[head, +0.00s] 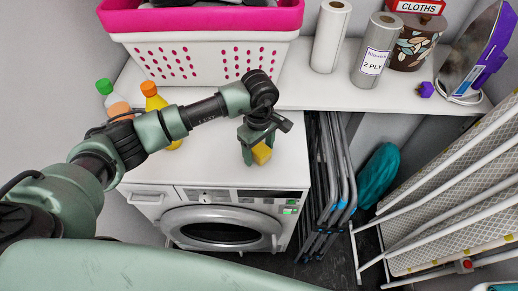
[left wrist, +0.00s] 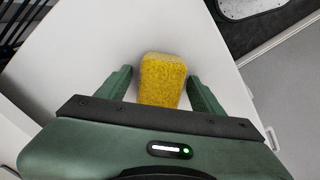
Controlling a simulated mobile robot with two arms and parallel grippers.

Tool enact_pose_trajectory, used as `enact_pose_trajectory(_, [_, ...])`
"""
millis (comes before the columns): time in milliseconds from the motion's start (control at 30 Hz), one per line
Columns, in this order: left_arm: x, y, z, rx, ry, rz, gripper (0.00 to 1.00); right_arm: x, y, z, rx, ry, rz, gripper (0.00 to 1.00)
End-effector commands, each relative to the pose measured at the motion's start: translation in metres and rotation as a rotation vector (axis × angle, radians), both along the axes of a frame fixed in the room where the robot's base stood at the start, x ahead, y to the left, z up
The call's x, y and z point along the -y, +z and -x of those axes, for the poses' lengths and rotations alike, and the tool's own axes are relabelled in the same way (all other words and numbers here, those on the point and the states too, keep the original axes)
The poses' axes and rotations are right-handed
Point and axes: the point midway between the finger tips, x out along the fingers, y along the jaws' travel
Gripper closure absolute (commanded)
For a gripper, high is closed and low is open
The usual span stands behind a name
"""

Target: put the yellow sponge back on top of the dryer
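The yellow sponge (head: 261,153) is at the white top of the dryer (head: 205,168), near its right side, below my left gripper (head: 257,142). In the left wrist view the sponge (left wrist: 162,82) is between the two green fingers of my left gripper (left wrist: 160,74). The fingers are apart, with a narrow gap on each side of the sponge. The sponge appears to rest on the white surface; its underside is hidden. My right gripper is in neither view.
Two bottles with green (head: 104,87) and orange (head: 149,89) caps stand at the dryer's left. A pink and white basket (head: 205,60) stands behind. Paper rolls (head: 331,38) are on the shelf (head: 310,95). Folded metal frames (head: 328,170) stand right of the dryer.

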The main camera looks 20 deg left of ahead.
Motion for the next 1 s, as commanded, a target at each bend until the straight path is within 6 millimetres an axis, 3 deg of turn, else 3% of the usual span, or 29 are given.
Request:
enact_pose_trajectory(367, [0.0, 0.006, 0.0, 0.0, 0.001, 0.001, 0.33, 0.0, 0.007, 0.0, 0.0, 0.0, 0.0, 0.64])
enact_pose_trajectory(433, [0.0, 0.012, -0.002, 0.005, 0.0, 0.002, 0.33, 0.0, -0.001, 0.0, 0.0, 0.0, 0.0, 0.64])
enact_pose_trajectory(800, [0.0, 0.088, -0.002, 0.005, 0.0, 0.002, 0.33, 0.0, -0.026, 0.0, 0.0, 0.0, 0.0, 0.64])
enact_pose_trajectory(1000, [0.0, 0.115, -0.001, 0.003, 0.001, 0.001, 0.33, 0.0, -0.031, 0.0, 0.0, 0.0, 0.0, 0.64])
